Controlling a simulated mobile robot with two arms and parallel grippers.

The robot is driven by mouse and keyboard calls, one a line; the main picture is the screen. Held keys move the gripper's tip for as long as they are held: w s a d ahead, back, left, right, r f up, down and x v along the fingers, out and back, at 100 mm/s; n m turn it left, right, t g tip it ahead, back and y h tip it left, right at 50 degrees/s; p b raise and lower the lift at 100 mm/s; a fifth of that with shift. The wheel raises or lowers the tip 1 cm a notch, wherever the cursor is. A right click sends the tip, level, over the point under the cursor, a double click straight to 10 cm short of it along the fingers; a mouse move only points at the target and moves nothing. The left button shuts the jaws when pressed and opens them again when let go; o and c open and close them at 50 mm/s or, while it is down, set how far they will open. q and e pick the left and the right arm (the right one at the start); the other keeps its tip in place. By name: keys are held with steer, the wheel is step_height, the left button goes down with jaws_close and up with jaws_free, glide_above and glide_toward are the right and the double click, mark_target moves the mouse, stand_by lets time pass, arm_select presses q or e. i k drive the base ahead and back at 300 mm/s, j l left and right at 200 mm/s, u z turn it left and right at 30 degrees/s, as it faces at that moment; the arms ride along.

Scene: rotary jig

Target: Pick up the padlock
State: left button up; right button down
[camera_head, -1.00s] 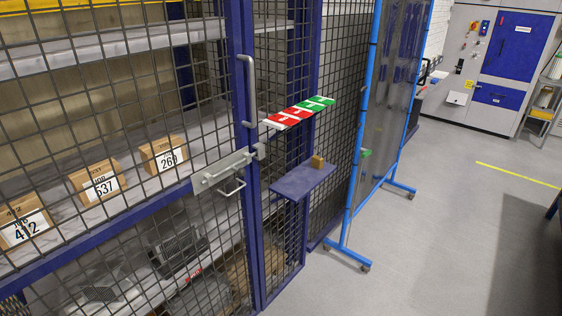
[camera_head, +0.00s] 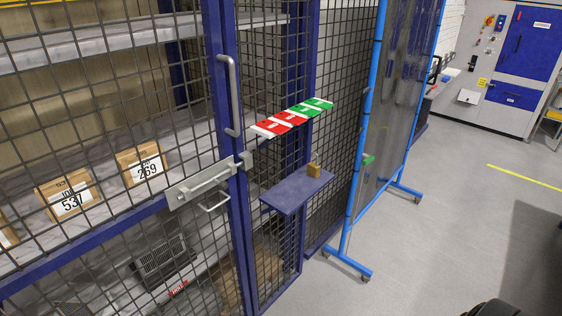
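The padlock appears to be the small brass-coloured block (camera_head: 313,170) on the small blue shelf (camera_head: 290,194) fixed to the mesh cage. It sits toward the shelf's far right end; its shackle is too small to make out. Neither of my grippers is in view. A dark rounded part at the bottom right edge may be mine, but no fingers show.
The mesh cage door has a grey slide bolt (camera_head: 205,184) and an upright handle (camera_head: 229,95). The grey floor (camera_head: 430,235) front right is clear.

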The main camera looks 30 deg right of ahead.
mark_target(314, 170)
steer(key=i+l+u, duration=0.1)
steer(key=l+u, duration=0.3)
steer(key=l, duration=0.85)
steer(key=l+u, duration=0.45)
steer(key=l, duration=0.8)
